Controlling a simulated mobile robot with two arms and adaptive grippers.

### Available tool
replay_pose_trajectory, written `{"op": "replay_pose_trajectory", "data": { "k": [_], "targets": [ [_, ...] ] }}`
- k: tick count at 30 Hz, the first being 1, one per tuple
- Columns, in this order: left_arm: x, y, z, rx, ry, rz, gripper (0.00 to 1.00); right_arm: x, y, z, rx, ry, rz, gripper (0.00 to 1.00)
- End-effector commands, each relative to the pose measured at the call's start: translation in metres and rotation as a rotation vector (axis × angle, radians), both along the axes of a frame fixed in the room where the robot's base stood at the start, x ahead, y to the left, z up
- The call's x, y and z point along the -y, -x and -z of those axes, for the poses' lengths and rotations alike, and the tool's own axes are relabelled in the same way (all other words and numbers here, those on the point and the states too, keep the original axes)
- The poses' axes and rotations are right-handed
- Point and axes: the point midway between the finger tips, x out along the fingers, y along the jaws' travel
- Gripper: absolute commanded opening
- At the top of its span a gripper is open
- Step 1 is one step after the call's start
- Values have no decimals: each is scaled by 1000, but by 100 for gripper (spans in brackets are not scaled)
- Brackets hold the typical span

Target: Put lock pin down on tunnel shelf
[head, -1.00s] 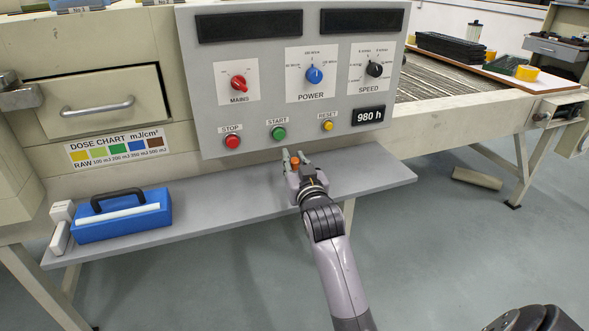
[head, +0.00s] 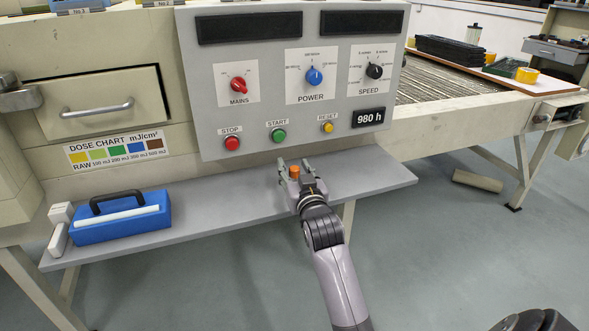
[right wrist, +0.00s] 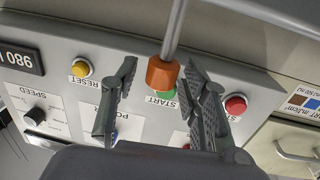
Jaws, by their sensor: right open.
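The lock pin has an orange head (head: 294,171) and a grey metal rod, seen in the right wrist view (right wrist: 163,72). Its head lies between the spread fingers of my right gripper (head: 294,164), above or at the grey tunnel shelf (head: 240,202) below the control panel. In the right wrist view, my right gripper (right wrist: 160,68) is open, with a finger on each side of the orange head and gaps visible. The rod runs out of the top of that view. I cannot tell whether the pin touches the shelf.
A blue toolbox (head: 120,222) and a white object (head: 60,228) stand at the shelf's left end. The control panel (head: 265,125) with its buttons and knobs overhangs the shelf. The shelf is bare right of the toolbox and right of my gripper.

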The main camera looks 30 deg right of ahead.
Motion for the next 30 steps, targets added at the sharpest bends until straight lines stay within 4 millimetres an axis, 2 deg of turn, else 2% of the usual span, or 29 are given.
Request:
{"op": "replay_pose_trajectory", "data": {
  "k": [8,11,15,22,30],
  "targets": [
    [0,-1,-1,3,0,0,52,-2,5,-3,0,0,0,41],
    [1,-3,8,-1,0,1,52,-7,18,-3,-1,0,-1,41],
    [2,-6,25,-14,1,3,52,-16,46,-3,-2,-1,-1,41],
    [2,-8,43,-23,0,4,52,-31,89,-3,-2,-2,0,41],
    [3,-8,50,-26,-1,4,52,-40,112,1,-11,-2,-3,41]
  ]
}}
